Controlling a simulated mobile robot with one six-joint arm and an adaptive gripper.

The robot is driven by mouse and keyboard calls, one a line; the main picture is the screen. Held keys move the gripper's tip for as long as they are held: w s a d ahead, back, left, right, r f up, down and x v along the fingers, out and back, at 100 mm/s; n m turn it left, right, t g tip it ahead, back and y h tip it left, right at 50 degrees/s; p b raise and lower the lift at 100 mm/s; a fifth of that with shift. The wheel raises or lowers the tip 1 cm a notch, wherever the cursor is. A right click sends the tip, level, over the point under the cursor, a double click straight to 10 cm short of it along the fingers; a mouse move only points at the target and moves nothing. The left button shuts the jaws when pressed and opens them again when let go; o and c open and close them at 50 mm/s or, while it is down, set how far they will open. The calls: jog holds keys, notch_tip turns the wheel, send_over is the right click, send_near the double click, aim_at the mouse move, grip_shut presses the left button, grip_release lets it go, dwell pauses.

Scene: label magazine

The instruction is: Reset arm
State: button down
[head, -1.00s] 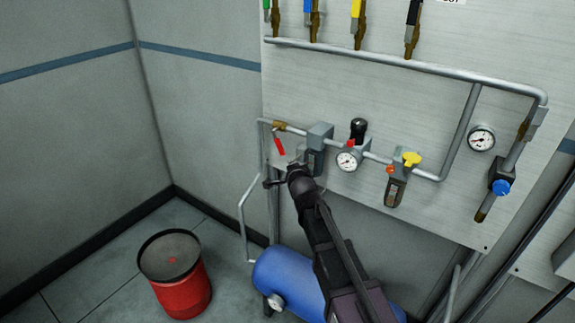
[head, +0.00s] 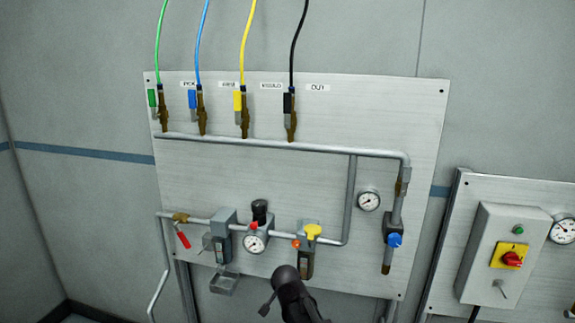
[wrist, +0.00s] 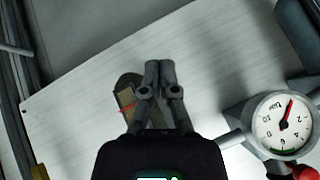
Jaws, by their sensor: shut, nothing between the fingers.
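The panel (head: 290,180) carries pipes, a red lever (head: 183,240), a filter unit (head: 222,230), a gauge (head: 254,243), a yellow knob (head: 312,231) and a blue knob (head: 394,240). Coloured hoses rise above. A switch box (head: 500,255) is at right.

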jog(key=s+d+f+n+g+h+p, duration=0.1)
jog(key=s+d+n+g, duration=0.4)
jog(key=s+d, duration=1.4)
jog(key=d+f+g+p, duration=0.1)
jog(key=g, duration=0.2)
jog(key=shift+d+f+n, duration=0.15)
jog(key=shift+d+n, duration=0.15)
jog(key=shift+n, duration=0.1)
jog(key=shift+w+a, duration=0.15)
jog(key=shift+a, duration=0.5)
